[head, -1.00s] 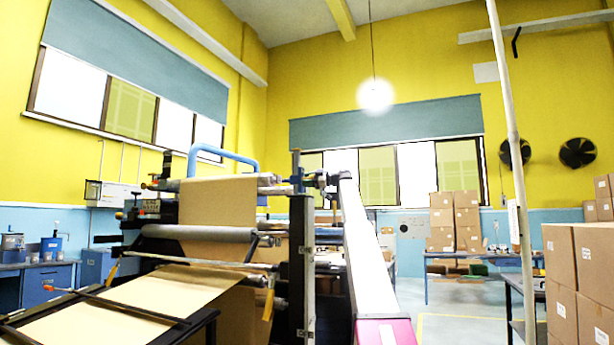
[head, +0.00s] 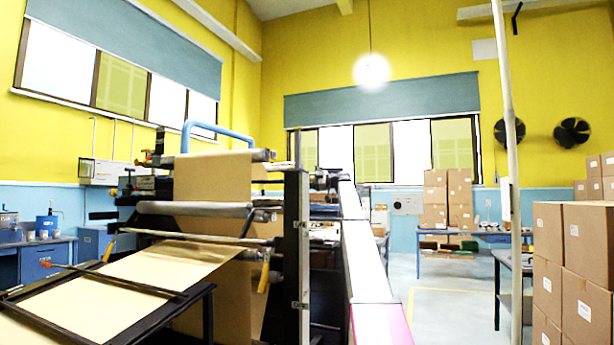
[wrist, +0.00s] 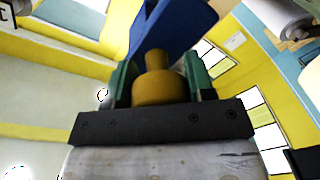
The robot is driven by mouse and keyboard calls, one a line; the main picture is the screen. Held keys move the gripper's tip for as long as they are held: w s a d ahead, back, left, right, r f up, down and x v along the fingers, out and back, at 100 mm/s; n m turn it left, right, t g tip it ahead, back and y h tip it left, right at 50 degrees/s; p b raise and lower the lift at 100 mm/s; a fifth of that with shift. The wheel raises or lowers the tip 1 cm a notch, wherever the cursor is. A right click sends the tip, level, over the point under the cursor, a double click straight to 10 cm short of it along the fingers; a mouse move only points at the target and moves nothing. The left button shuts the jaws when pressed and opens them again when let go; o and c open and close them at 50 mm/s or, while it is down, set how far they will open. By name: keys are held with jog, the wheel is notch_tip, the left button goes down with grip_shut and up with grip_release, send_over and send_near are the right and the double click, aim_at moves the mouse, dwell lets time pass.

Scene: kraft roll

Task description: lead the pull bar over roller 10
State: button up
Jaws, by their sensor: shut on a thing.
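My gripper (wrist: 160,85) has green fingers shut on a yellow-brown round grip (wrist: 158,92), seen close in the wrist view. I take it for the pull bar's handle; the bar's length does not show clearly there. In the head view my gripper (head: 323,181) is small and dark at the far end of my arm, just right of the machine's black post (head: 297,250). Brown kraft web (head: 213,182) hangs beside a grey roller (head: 194,208) and reaches up to a top roller (head: 262,155). No roller number is legible, so I cannot tell which is roller 10.
A sloping black frame (head: 185,318) carries paper at lower left. Stacked cartons (head: 580,260) stand at right, with a pale pole (head: 513,160) near them. A blue block (wrist: 180,25) is close beyond the fingers. Grey floor (head: 440,315) is open right of my arm.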

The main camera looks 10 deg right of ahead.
jog(key=w+d+f, duration=0.2)
jog(key=w+f, duration=0.1)
jog(key=f, duration=0.3)
jog(key=w+d+f, duration=0.2)
jog(key=w+f, duration=0.1)
jog(key=f, duration=0.4)
jog(key=shift+w+d+f, duration=0.15)
jog(key=shift+d, duration=0.2)
jog(key=shift+w, duration=0.1)
